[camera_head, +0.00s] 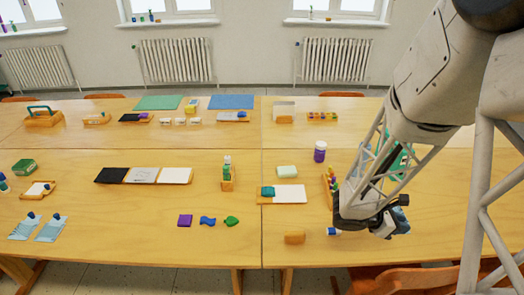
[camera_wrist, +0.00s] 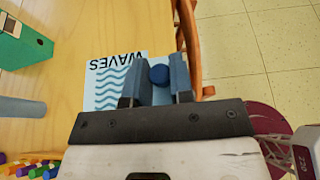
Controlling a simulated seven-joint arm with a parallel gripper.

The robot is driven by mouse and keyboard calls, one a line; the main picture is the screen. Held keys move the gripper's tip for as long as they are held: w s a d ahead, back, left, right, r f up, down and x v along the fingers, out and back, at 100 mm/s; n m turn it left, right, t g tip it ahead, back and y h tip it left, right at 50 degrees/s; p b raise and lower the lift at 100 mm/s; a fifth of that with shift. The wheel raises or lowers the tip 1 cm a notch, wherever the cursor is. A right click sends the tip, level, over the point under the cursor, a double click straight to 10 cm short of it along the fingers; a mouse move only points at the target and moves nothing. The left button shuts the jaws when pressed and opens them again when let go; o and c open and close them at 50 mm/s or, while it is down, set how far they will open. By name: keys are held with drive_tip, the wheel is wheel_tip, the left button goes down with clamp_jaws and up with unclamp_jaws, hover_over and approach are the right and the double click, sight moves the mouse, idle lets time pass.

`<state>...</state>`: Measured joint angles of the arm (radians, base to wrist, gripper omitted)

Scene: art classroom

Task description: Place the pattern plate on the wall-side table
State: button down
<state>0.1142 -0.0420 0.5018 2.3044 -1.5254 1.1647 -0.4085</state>
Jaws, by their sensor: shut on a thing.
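The pattern plate (camera_wrist: 108,88) is a light sheet with blue wavy lines and the word WAVES, topped by a round blue knob (camera_wrist: 159,74). In the wrist view, my gripper (camera_wrist: 158,78) has its two fingers on either side of the knob. In the head view, my gripper (camera_head: 397,218) is over the right part of the near table (camera_head: 330,250), and the plate is mostly hidden by it. I cannot tell whether the plate touches the table. The wall-side table (camera_head: 60,135) is the far one, below the radiators.
Two similar wave plates (camera_head: 24,227) lie at the near table's left. A purple bottle (camera_head: 320,152), a tray with a white sheet (camera_head: 290,194) and an orange block (camera_head: 294,238) are left of my arm. Orange chairs (camera_head: 395,281) stand in front.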

wheel_tip(320, 180, up, 2)
drive_tip(key=shift+r, duration=0.2)
drive_tip(key=w+a+f+m+g+y, duration=0.1)
drive_tip(key=a+f+m+g+y, duration=0.4)
drive_tip(key=a, duration=0.9)
drive_tip(key=w+a+f+m+g+y, duration=0.1)
drive_tip(key=a+m+g+y, duration=0.4)
drive_tip(key=a, duration=0.8)
drive_tip(key=w+a+f+m+g+y, duration=0.25)
drive_tip(key=a+m, duration=0.45)
drive_tip(key=a, duration=0.7)
drive_tip(key=a+r+m+t+y, duration=0.35)
drive_tip(key=a+m+y, duration=0.2)
drive_tip(key=a, duration=1.15)
drive_tip(key=a+r+m+t+y, duration=0.2)
drive_tip(key=a+m+t+y, duration=0.4)
drive_tip(key=a, duration=1.1)
drive_tip(key=a+r+m+t+y, duration=0.3)
drive_tip(key=a+m, duration=0.5)
drive_tip(key=a, duration=1)
drive_tip(key=shift+n, duration=0.25)
wheel_tip(320, 180, down, 10)
drive_tip(key=shift+w+d+f, duration=0.1)
drive_tip(key=shift+f, duration=0.5)
drive_tip(key=shift+w, duration=0.1)
